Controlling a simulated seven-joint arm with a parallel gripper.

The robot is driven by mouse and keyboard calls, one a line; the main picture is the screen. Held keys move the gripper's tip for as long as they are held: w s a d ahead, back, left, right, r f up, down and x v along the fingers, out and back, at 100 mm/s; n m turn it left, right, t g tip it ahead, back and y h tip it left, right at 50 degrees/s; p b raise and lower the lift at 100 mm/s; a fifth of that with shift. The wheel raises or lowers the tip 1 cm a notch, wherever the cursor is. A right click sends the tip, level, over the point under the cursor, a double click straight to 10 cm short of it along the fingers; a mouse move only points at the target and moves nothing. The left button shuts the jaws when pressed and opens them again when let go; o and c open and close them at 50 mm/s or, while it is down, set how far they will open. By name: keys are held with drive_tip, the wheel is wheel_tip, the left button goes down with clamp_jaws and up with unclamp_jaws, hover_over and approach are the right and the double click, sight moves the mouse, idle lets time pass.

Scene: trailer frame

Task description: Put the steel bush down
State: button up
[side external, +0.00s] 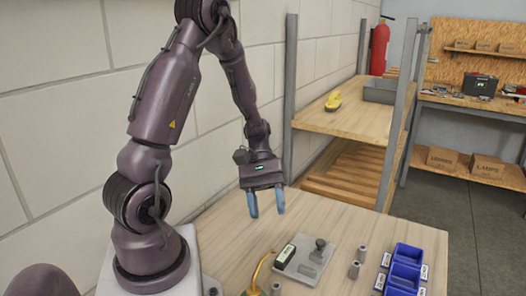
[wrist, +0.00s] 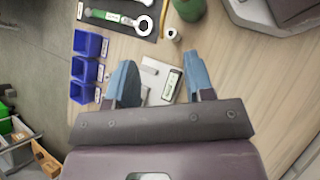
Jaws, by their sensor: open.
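My gripper (side external: 267,206) is open, with two blue fingers pointing down and nothing between them. It hangs above the wooden table, clear of the top. Several small grey metal cylinders stand on the table, and I cannot tell which is the steel bush. Two are right of the grey plate: one cylinder (side external: 361,252) and a nearer one (side external: 353,270). Another short cylinder (side external: 276,288) is at the front edge of the side view; a hollow one (wrist: 173,35) shows beyond the fingers in the wrist view. The open fingers (wrist: 160,80) frame part of the plate there.
The grey plate (side external: 312,262) carries a dark knob and a labelled block (side external: 285,256). Blue bins (side external: 404,268) stand at the right. A yellow curved object (side external: 261,270) is near the front. A dark mat (wrist: 112,22) holds tools. The table's back is clear; a shelf post stands behind.

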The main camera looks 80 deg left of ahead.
drive_tip(key=d+r+m+t+y, duration=0.1)
drive_tip(key=d+r+m+y, duration=0.4)
drive_tip(key=r, duration=0.5)
drive_tip(key=m+y, duration=0.1)
drive_tip(key=m, duration=0.1)
drive_tip(key=shift+s+d+r+m, duration=0.15)
drive_tip(key=shift+s+d+m, duration=0.05)
drive_tip(key=shift+d+m, duration=0.1)
drive_tip(key=s+d+r+m+t+y, duration=0.1)
drive_tip(key=r, duration=0.1)
drive_tip(key=d+r+m+t+y, duration=0.1)
drive_tip(key=r+m+t, duration=0.1)
drive_tip(key=s+d+r+m+t+y, duration=0.1)
drive_tip(key=r+m+t, duration=0.1)
drive_tip(key=r, duration=0.1)
drive_tip(key=shift+s+d, duration=0.25)
drive_tip(key=shift+s, duration=0.05)
drive_tip(key=shift+c, duration=0.2)
drive_tip(key=shift+s+r+m, duration=0.1)
drive_tip(key=shift+r+m, duration=0.1)
drive_tip(key=shift+m, duration=0.1)
drive_tip(key=shift+c, duration=0.9)
